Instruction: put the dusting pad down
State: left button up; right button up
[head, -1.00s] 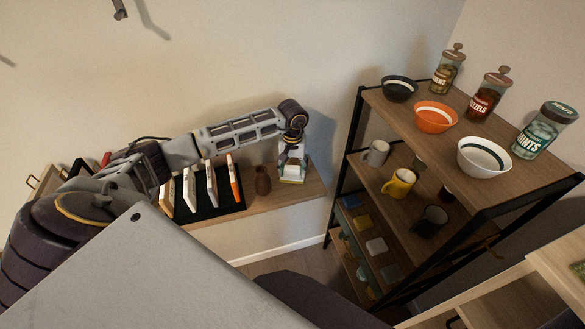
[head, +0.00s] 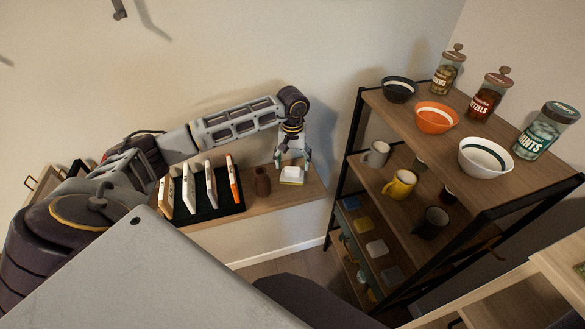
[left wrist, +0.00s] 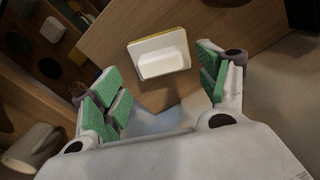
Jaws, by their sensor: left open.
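The dusting pad (head: 292,175) is a white block with a handle-like ridge and a yellowish base edge. It rests on the right end of the wooden ledge (head: 258,212). In the left wrist view the pad (left wrist: 158,55) lies flat on the wood, between and beyond the fingers. My left gripper (head: 292,160) is just above the pad, pointing down. Its green-padded fingers (left wrist: 162,92) are spread wide, with a gap on both sides of the pad. My right gripper is in neither view.
A small brown vase (head: 262,181) stands on the ledge left of the pad. Further left a black rack (head: 212,212) holds several upright books or frames. A shelf unit (head: 345,130) with bowls, jars and mugs stands close on the right.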

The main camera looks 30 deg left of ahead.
aim_at(293, 168)
pick_arm(q)
notch_tip(293, 168, up, 8)
jog(key=b, duration=0.1)
jog(key=shift+b, duration=0.3)
dwell(0.9)
